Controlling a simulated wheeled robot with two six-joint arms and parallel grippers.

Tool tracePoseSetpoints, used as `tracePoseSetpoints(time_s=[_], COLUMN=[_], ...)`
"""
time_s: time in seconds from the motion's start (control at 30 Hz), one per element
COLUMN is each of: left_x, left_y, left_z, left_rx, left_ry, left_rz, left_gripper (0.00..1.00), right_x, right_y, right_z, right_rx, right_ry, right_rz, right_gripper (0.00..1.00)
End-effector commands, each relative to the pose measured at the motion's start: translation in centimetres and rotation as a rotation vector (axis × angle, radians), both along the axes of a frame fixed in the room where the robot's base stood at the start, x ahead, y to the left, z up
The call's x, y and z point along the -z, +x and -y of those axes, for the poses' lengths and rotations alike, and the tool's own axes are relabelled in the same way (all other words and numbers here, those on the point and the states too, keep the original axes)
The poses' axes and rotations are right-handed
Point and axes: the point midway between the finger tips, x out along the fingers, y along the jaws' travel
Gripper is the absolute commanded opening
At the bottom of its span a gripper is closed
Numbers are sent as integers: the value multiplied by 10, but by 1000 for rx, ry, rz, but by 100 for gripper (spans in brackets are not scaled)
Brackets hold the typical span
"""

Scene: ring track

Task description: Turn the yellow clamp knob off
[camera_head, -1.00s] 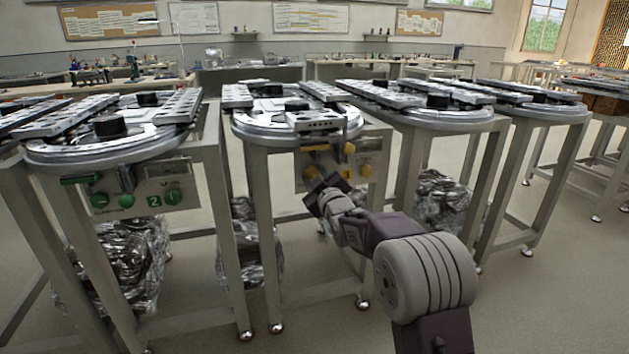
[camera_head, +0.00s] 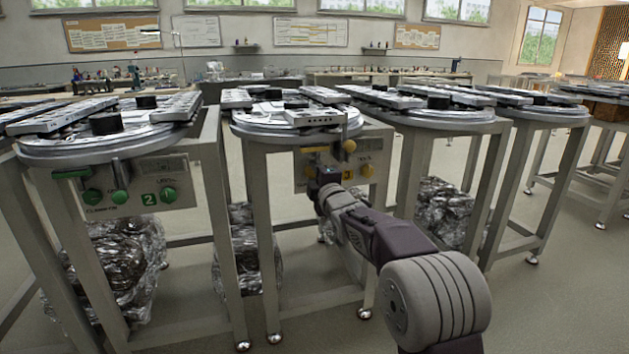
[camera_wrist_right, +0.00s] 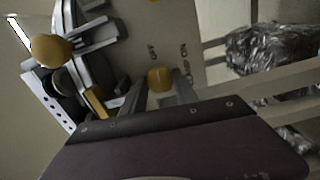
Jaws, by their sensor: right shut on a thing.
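The yellow clamp knob (camera_wrist_right: 160,78) shows in the right wrist view, on a beige panel with small dark lettering around it. My right gripper (camera_wrist_right: 162,90) is shut on it, with one finger on each side. In the head view my right gripper (camera_head: 327,174) is at the front panel of the middle table, and it largely hides the held knob. I cannot read how far the knob is turned. My left gripper is not in view.
On the same panel, another yellow knob (camera_head: 367,171) sits to the right, with a yellow ball (camera_head: 349,146) above it. The ball also shows in the wrist view (camera_wrist_right: 52,50). A neighbouring table has green knobs (camera_head: 168,195). Wrapped bundles (camera_head: 447,210) lie under the tables.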

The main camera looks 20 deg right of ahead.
Motion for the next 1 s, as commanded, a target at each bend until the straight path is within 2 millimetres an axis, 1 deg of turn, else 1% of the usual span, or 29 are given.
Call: tracePoseSetpoints(time_s=[0.03,0.27,0.77,0.8,0.83,0.87,1.0], left_x=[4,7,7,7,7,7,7], left_y=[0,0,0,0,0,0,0], left_z=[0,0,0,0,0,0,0], left_rx=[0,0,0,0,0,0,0], left_ry=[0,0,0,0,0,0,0], left_rz=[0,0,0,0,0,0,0], left_gripper=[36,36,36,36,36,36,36], right_x=[3,2,2,2,2,2,1], right_y=[0,0,0,0,0,0,0], right_z=[0,-1,-1,-1,-1,-1,0], right_rx=[-1,-1,-1,-1,-1,-1,-1], right_ry=[-18,-78,-93,-93,-93,-92,-91], right_rz=[-1,-1,-2,-2,-2,-1,0], right_gripper=[0,0,0,44,52,57,57])
